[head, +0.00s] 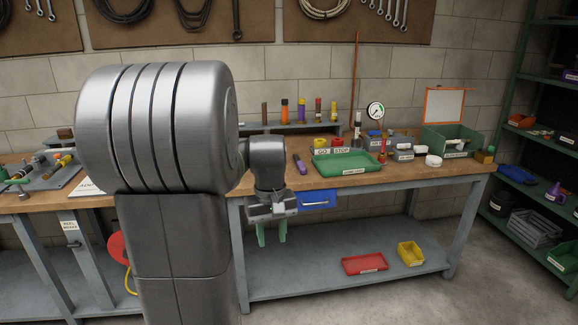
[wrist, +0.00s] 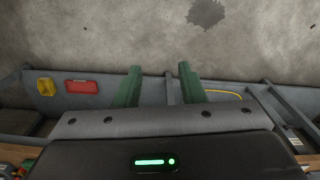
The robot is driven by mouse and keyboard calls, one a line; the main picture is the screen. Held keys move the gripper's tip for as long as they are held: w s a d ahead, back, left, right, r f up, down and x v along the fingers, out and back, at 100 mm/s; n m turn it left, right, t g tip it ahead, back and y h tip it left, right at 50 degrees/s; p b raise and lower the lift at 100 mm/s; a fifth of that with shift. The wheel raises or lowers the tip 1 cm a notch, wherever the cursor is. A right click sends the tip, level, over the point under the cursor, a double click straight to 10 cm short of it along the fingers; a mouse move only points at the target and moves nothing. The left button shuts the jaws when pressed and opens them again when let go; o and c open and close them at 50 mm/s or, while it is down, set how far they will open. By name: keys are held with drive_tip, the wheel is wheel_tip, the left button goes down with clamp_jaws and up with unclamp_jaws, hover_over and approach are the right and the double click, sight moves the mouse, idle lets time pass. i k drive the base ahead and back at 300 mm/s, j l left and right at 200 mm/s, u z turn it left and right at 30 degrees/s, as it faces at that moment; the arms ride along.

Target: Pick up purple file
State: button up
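A slim purple item (head: 299,163), which looks like the purple file, lies on the wooden bench top, just left of the green tray, in the head view. Another purple-coloured upright item (head: 301,110) stands in the rack at the back of the bench; its kind is too small to tell. My gripper (head: 271,236) hangs in front of the bench edge, below the bench top, pointing down with its green fingers apart and nothing between them. In the wrist view my gripper (wrist: 160,70) is also open and empty, over the lower shelf and floor. The purple item is not visible there.
A blue drawer (head: 317,199) hangs under the bench. A red tray (head: 365,264) and a yellow bin (head: 411,253) rest on the lower shelf. The floor in front is clear.

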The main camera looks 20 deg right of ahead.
sight(300, 164)
drive_tip(key=i+l, duration=0.25)
drive_tip(key=i, duration=0.2)
drive_tip(key=i+l+z, duration=0.1)
drive_tip(key=i+l, duration=0.2)
drive_tip(key=i, duration=0.15)
drive_tip(key=i+l+z, duration=0.1)
drive_tip(key=i, duration=0.4)
drive_tip(key=i+l, duration=0.3)
drive_tip(key=i, duration=0.15)
drive_tip(key=i+l+z, duration=0.1)
drive_tip(key=i, duration=0.35)
drive_tip(key=l, duration=0.1)
